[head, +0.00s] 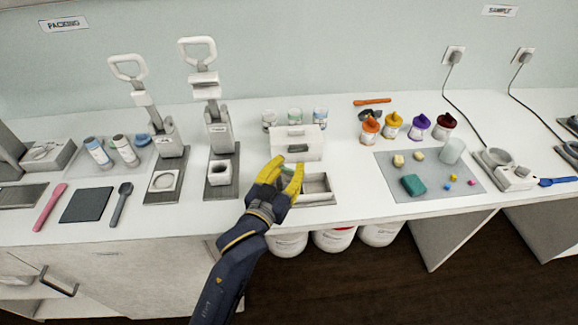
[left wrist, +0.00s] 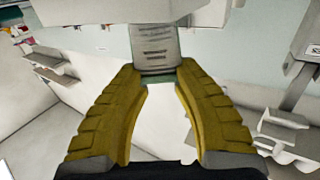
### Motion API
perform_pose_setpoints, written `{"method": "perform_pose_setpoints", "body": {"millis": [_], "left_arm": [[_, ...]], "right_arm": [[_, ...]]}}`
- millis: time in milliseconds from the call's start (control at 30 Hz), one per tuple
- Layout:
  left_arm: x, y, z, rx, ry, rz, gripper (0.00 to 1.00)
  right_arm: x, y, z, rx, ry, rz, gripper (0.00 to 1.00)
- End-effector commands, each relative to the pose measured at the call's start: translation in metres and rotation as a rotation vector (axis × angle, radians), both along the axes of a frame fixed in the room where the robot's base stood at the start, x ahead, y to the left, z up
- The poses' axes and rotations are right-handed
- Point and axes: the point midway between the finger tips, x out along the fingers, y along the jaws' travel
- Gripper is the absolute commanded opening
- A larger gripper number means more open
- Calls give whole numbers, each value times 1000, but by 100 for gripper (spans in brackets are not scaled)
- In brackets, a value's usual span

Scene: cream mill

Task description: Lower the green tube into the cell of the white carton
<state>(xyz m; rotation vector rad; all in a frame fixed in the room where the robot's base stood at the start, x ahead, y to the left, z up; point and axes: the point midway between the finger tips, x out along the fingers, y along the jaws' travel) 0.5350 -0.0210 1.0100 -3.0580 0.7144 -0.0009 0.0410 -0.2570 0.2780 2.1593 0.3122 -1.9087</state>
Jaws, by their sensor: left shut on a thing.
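The white carton (head: 334,190) stands open near the front edge of the counter, with its lid (head: 297,133) raised at the back. A cell to the right of my gripper shows empty in the head view. My left gripper (head: 286,168), with yellow fingers, is over the left part of the carton. In the left wrist view the gripper (left wrist: 160,72) is shut on the green tube (left wrist: 155,48), which shows a pale label and a green edge between the fingertips. In the head view the fingers mostly hide the tube, and I cannot tell how deep its lower end sits. My right gripper is out of view.
Several small jars (head: 295,116) stand behind the carton. A press (head: 218,130) stands to its left. A grey mat (head: 430,182) with blocks and a clear cup (head: 452,150) lies to the right. A narrow strip of counter is clear between carton and mat.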

Motion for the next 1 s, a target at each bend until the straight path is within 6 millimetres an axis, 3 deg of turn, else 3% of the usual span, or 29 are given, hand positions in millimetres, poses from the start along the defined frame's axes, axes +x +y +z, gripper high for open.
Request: {"method": "perform_pose_setpoints", "body": {"millis": [933, 967, 1000], "left_arm": [[0, 0, -5, 1, 2, 0, 0], [0, 0, -5, 1, 2, 0, 32], [0, 0, -5, 1, 3, 0, 37]], "right_arm": [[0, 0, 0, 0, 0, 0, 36], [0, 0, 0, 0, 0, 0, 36], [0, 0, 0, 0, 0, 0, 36]]}}
